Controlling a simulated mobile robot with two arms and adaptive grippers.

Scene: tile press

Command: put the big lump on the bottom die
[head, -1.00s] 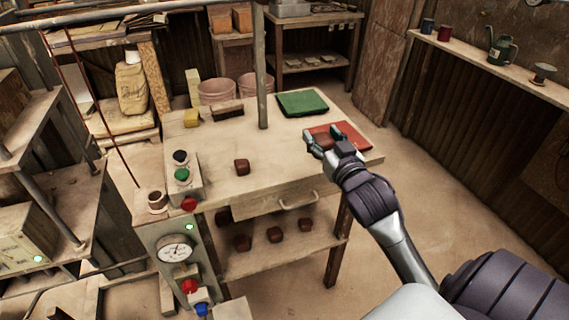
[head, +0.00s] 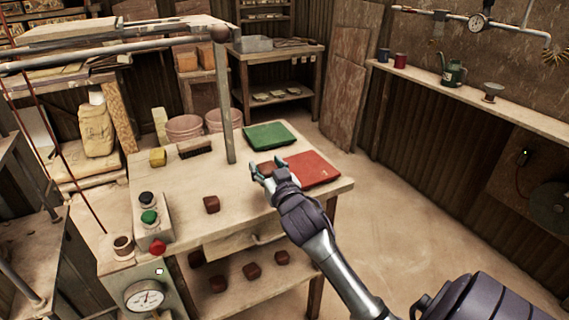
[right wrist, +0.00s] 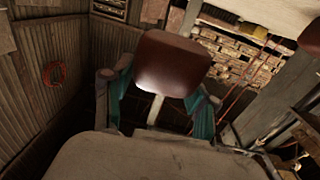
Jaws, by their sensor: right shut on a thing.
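My right gripper (head: 263,175) is shut on a dark red-brown lump (head: 267,168). It holds the lump over the left edge of the red mat on the bench. A smaller-looking brown lump (head: 211,204) lies on the bench, and several more, such as one lump (head: 252,271), lie on the shelf below. I cannot make out a bottom die in these frames. My left gripper is not in view.
The bench (head: 180,190) carries a red mat (head: 312,168), a green mat (head: 270,136), a brush (head: 195,147) and a yellow block (head: 158,157). A button box (head: 151,218) and gauge (head: 144,295) stand at the left.

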